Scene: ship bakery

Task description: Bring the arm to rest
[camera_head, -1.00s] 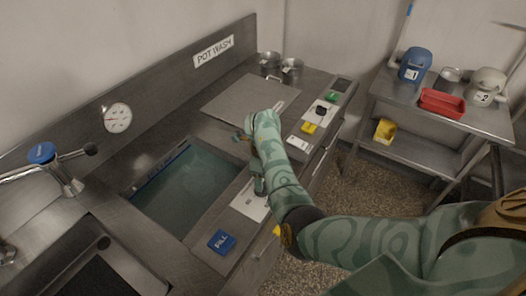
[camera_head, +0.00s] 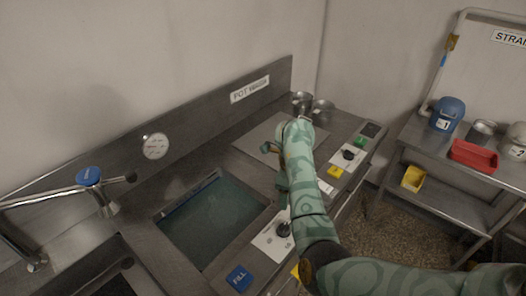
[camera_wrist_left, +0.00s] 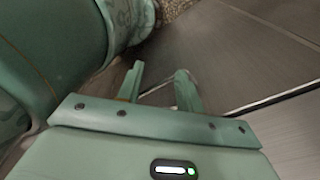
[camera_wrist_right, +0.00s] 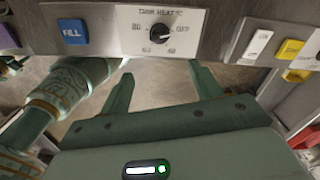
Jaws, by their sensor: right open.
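My right arm comes in from the right in the head view and reaches over the front edge of the pot wash counter. In the right wrist view my right gripper (camera_wrist_right: 160,82) is open and empty, its two fingers apart below the tank heater panel (camera_wrist_right: 128,30) with its black knob (camera_wrist_right: 160,33). The same knob (camera_head: 283,229) shows beside the sink in the head view. My left gripper (camera_wrist_left: 157,82) is open and empty in the left wrist view; the left arm is out of the head view.
A water-filled sink (camera_head: 213,222) lies left of my right arm. A blue FILL button (camera_head: 239,278) and a yellow button (camera_head: 335,171) are on the counter's front strip. Metal pots (camera_head: 302,103) stand at the back. A shelf cart at right holds a red bin (camera_head: 474,156).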

